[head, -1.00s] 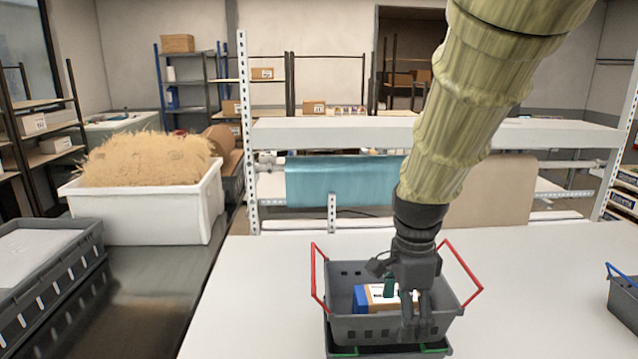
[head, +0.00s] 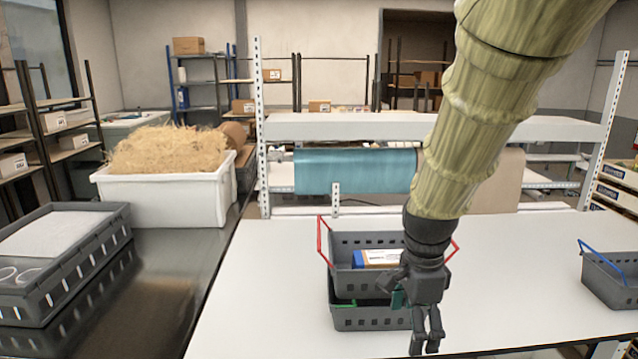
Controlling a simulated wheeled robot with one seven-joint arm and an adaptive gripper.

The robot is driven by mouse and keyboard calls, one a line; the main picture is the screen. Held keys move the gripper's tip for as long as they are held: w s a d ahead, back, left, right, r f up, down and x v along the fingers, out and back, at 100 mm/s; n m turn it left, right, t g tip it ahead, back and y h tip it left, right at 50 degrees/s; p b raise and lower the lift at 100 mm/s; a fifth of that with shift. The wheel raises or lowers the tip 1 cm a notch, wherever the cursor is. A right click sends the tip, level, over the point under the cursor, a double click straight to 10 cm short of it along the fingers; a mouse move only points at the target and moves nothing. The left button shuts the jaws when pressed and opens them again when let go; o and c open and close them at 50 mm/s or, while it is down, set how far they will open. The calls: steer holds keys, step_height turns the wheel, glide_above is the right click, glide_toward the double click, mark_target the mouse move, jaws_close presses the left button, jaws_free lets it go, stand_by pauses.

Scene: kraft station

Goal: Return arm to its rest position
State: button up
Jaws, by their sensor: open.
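My arm reaches down from the top right in the head view, in a pale yellow-green ribbed sleeve. My gripper (head: 426,335) hangs at its end with fingers pointing down, open, with nothing seen between the fingers. It is in front of the right part of a grey basket with red handles (head: 345,282) and hides part of it. That basket is stacked on another grey basket with a green handle (head: 360,318). A blue, white and orange box (head: 375,258) lies in the upper basket, partly hidden by the gripper.
The white table (head: 260,290) is clear left of the baskets. A grey basket with a blue handle (head: 610,280) stands at the right. A white bin of straw-like filling (head: 165,205) and grey crates (head: 60,285) are at the left. A shelf frame (head: 340,128) with a teal roll (head: 350,171) stands behind.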

steer(key=s+d+f+n+b, duration=0.1)
steer(key=s+f+n, duration=0.15)
steer(key=f, duration=0.75)
steer(key=s+d+f+n+b, duration=0.1)
steer(key=d+f+n, duration=0.15)
steer(key=f, duration=0.75)
steer(key=s+f+n+b, duration=0.1)
steer(key=s+f+n, duration=0.15)
steer(key=f, duration=0.75)
steer(key=s+d+f+n+b, duration=0.1)
steer(key=s+f+n+b, duration=0.2)
steer(key=s+f+n, duration=0.6)
steer(key=s+f, duration=1.1)
steer(key=f, duration=0.2)
steer(key=shift+s+d, duration=0.35)
steer(key=shift+s, duration=0.05)
